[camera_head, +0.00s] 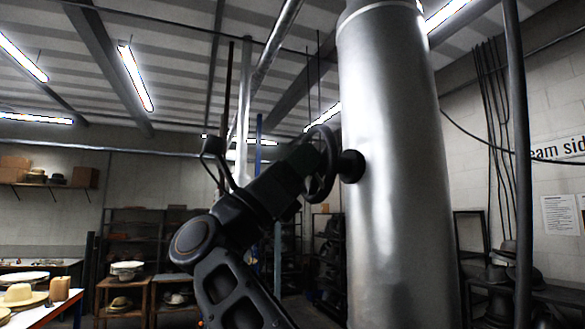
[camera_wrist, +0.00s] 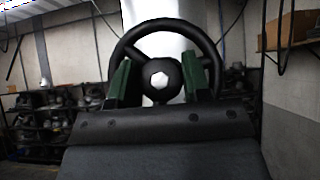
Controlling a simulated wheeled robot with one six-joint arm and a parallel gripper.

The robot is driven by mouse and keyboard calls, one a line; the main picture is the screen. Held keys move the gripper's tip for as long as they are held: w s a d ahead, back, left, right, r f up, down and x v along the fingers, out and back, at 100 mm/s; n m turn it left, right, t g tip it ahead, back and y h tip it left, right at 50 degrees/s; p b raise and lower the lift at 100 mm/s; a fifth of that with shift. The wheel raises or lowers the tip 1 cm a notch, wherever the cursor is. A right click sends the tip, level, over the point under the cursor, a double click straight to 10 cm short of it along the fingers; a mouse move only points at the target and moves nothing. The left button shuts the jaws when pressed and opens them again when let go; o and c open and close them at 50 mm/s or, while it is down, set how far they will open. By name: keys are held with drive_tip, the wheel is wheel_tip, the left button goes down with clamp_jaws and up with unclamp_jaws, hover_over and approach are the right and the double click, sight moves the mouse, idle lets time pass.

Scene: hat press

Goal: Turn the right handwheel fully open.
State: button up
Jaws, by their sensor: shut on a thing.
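A black handwheel (camera_head: 331,165) with a round rim sits on the left side of a thick metal column (camera_head: 390,170) in the head view. In the wrist view the handwheel (camera_wrist: 125,47) faces me, with a dark round hub and a pale hexagonal centre. My gripper (camera_head: 308,163) reaches the wheel from the left. In the wrist view its two green fingers (camera_wrist: 160,82) stand on either side of the hub, inside the rim's lower half. The gripper is shut on the wheel. The exact contact of the fingertips is hard to see. Only one handwheel shows.
A thin dark vertical pipe (camera_head: 519,150) stands right of the column. Shelves with hats (camera_head: 130,235) stand along the back left, and a table with hats (camera_head: 45,290) is at the lower left. Dark hats (camera_head: 500,262) sit on a rack at the right.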

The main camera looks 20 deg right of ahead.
drive_tip(key=n+t+y+b, duration=0.1)
drive_tip(key=n+t, duration=0.5)
drive_tip(key=n, duration=0.1)
drive_tip(key=shift+s+t, duration=0.1)
drive_tip(key=shift+t, duration=0.3)
drive_tip(key=shift+n+t+y, duration=0.9)
drive_tip(key=shift+n+t, duration=0.4)
drive_tip(key=shift+n, duration=0.4)
drive_tip(key=shift+n+t+y, duration=0.9)
drive_tip(key=shift+n+t, duration=0.4)
drive_tip(key=shift+n, duration=0.4)
drive_tip(key=o, duration=0.7)
drive_tip(key=shift+d, duration=0.2)
drive_tip(key=shift+c, duration=0.2)
drive_tip(key=shift+a, duration=0.1)
drive_tip(key=shift+a+f, duration=0.25)
drive_tip(key=shift+f, duration=0.05)
drive_tip(key=b+v, duration=0.6)
drive_tip(key=v, duration=0.7)
drive_tip(key=shift+s+r, duration=0.15)
drive_tip(key=shift+s, duration=0.05)
